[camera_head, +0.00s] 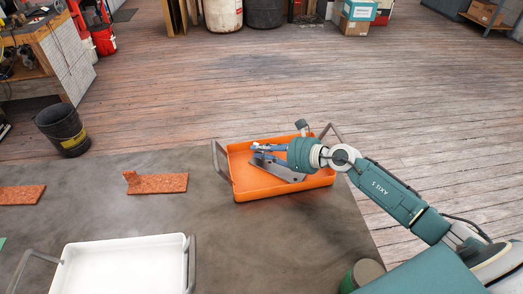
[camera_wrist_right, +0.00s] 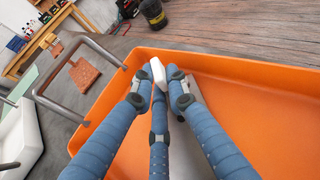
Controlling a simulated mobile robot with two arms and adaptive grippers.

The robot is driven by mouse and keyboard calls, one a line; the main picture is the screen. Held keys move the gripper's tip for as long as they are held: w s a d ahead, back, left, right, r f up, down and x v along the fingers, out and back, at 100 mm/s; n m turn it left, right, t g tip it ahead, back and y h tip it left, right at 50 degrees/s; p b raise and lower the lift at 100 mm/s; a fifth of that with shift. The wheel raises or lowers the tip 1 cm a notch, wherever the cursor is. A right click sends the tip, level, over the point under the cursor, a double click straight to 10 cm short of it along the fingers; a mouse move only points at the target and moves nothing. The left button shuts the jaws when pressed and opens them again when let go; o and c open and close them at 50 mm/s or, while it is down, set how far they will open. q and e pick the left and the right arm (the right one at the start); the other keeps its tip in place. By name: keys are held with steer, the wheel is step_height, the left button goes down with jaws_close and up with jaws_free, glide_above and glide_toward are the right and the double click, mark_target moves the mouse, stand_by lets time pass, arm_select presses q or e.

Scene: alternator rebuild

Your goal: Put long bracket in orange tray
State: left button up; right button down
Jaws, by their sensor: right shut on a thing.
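The orange tray (camera_head: 236,168) stands on the dark mat, with a grey handle at each end. The long bracket (camera_head: 285,173) is a grey metal strip slanting inside the tray, partly hidden by my right gripper. My right gripper (camera_head: 260,152) is inside the tray's outline with its blue fingers shut on the bracket. In the right wrist view, the right gripper (camera_wrist_right: 160,84) has a pale end of the bracket (camera_wrist_right: 158,72) between its fingertips, and the orange tray wall (camera_wrist_right: 255,75) lies around it. I cannot tell whether the bracket touches the tray floor. My left gripper is not in view.
A white tray (camera_head: 125,268) with grey handles stands at the front left. Two reddish-brown pieces (camera_head: 160,184) (camera_head: 20,196) lie on the mat (camera_head: 210,225). A dark bucket (camera_head: 63,132) stands on the wooden floor. A green-rimmed round container (camera_head: 362,274) is at the front right.

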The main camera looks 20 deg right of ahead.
steer(key=c, duration=1.7)
jaws_free()
steer(key=shift+r, duration=0.1)
steer(key=b+v, duration=0.1)
steer(key=v, duration=0.4)
steer(key=b+v, duration=0.1)
steer(key=v, duration=0.4)
steer(key=shift+s+d, duration=0.15)
steer(key=shift+s, duration=0.1)
steer(key=shift+s+d+r, duration=0.35)
steer(key=shift+s, duration=0.2)
